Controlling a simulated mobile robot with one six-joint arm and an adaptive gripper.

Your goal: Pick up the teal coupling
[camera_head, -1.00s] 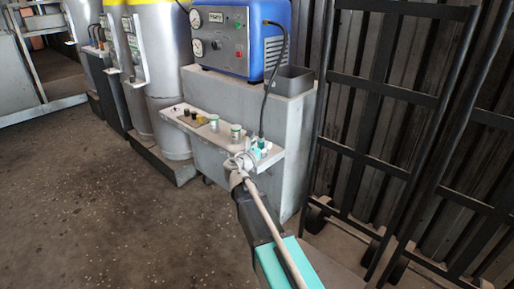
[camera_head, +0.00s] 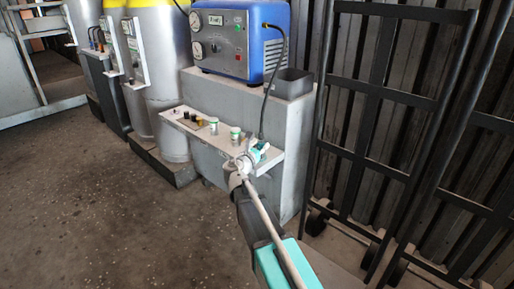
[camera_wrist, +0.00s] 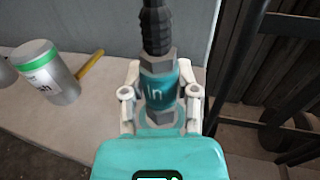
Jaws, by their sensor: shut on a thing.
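The teal coupling (camera_wrist: 158,92) stands between my fingers in the wrist view, with the letters "in" on its band. It has grey hex ends, and a black ribbed hose end rises from its top. My gripper (camera_wrist: 159,76) is shut on it, one pale finger on each side. In the head view, the coupling (camera_head: 259,149) shows teal at the right end of the grey shelf (camera_head: 270,168), beyond my gripper (camera_head: 247,160), which partly hides it. I cannot tell whether the coupling still touches the shelf.
Green-banded canisters (camera_head: 235,133) and small fittings (camera_head: 195,120) stand left on the shelf. A black hose (camera_head: 267,105) runs up to the blue machine (camera_head: 240,40). Black hand-truck frames (camera_head: 385,110) stand on the right. Floor is open at left.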

